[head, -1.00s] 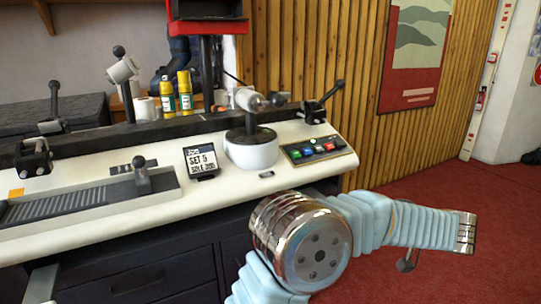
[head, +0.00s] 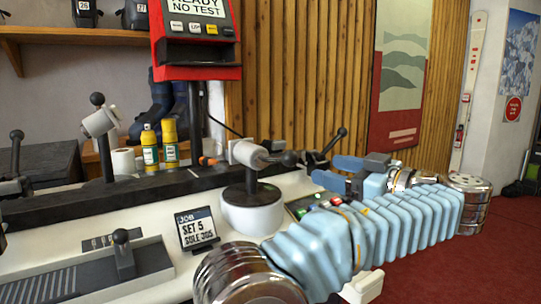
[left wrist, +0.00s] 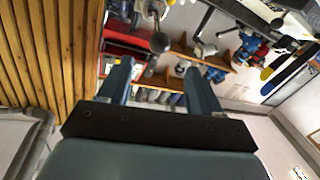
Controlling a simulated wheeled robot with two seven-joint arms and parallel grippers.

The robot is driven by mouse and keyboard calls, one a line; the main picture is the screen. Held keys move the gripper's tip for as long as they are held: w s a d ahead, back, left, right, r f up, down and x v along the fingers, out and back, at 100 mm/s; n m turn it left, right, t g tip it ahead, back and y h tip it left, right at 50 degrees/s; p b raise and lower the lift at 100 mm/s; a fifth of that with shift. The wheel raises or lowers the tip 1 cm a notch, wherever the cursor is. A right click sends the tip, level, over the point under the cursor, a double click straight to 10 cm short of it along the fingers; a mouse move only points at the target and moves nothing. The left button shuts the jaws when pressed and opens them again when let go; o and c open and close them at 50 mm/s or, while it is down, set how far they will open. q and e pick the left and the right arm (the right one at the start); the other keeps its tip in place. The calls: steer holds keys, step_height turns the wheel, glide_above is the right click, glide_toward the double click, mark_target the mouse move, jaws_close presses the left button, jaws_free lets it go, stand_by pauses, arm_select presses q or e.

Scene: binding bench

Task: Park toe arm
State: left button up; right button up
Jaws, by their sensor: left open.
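A swinging arm with a pale grey cylinder and dark ball knob (head: 246,153) stands on a round white base (head: 252,213) mid-bench. A similar arm (head: 100,122) stands farther left. No readable label says which is the toe arm. My left gripper (head: 327,172) is open and empty, its blue fingers pointing left, to the right of the central arm and apart from it. A black ball-ended lever (head: 331,143) stands just behind the fingers. In the left wrist view a dark ball knob (left wrist: 160,43) shows beyond the open fingers (left wrist: 157,72). My right gripper is out of view.
A job card (head: 194,228) reads SET 5. A red display (head: 196,45) reads READY NO TEST. Yellow bottles (head: 170,142) stand behind the dark rail (head: 60,212). A slide with a knob (head: 122,255) is at front left. My left arm covers part of the button panel.

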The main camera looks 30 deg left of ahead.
mark_target(292, 160)
arm_select(q)
steer(key=w+a, duration=0.1)
steer(key=a, duration=0.3)
steer(key=a+p, duration=0.1)
steer(key=a, duration=0.3)
steer(key=w+a, duration=0.1)
steer(key=a, duration=0.4)
steer(key=shift+w, duration=0.3)
jaws_close()
